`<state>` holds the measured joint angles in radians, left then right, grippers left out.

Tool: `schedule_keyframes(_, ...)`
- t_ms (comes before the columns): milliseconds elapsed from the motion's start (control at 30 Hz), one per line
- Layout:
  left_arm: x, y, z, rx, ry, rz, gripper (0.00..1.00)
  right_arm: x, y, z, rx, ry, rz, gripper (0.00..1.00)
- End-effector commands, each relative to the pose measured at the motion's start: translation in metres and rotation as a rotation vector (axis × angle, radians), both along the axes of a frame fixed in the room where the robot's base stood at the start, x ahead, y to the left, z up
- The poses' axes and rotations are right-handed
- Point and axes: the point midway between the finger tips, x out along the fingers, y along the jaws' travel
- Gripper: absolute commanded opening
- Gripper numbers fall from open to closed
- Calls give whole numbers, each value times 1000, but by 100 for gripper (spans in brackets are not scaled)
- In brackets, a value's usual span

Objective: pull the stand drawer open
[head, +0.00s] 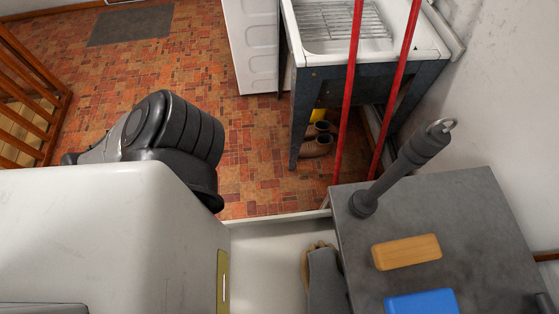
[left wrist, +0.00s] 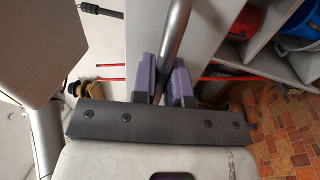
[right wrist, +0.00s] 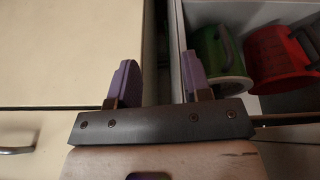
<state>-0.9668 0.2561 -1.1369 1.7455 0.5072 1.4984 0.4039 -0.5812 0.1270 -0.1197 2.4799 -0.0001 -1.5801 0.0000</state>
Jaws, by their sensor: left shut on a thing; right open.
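In the left wrist view my left gripper (left wrist: 163,92) is shut on the metal bar handle (left wrist: 174,35), which runs between its purple fingers in front of a pale grey panel (left wrist: 203,30). In the head view the grey-topped stand (head: 470,215) is at the lower right. A pale open space with a thin white rim (head: 280,217) shows beside it and looks like the drawer standing out; my pale arm hides part of it. My right gripper (right wrist: 158,85) is open and empty, over cream cabinet fronts and an open compartment.
Red poles (head: 346,100) rise behind. A utility tub (head: 375,40) stands at the back. Green (right wrist: 215,50) and red (right wrist: 275,58) round items sit right of my right gripper.

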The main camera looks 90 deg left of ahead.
Motion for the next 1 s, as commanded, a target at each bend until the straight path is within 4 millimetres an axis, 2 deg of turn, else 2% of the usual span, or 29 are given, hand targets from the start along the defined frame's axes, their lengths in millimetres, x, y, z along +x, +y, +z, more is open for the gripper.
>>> schedule_keyframes(33,0,1,-2,2,3,-2,0,0,0,0,0,0,0,45)
schedule_keyframes(67,0,1,-2,2,3,-2,15,0,0,0,0,0,-1,45)
schedule_keyframes(300,0,0,-1,1,1,-1,38,0,2,0,7,0,-4,45)
schedule_keyframes(533,0,0,0,0,1,-1,38,0,3,0,11,0,-7,45)
schedule_keyframes(667,-7,-1,-1,1,2,-2,38,0,3,1,11,0,-7,45)
schedule_keyframes(767,-21,-2,-4,1,4,-2,38,0,3,3,11,0,-7,45)
schedule_keyframes(1000,-68,-4,-13,2,4,-3,38,1,2,6,8,-1,-5,45)
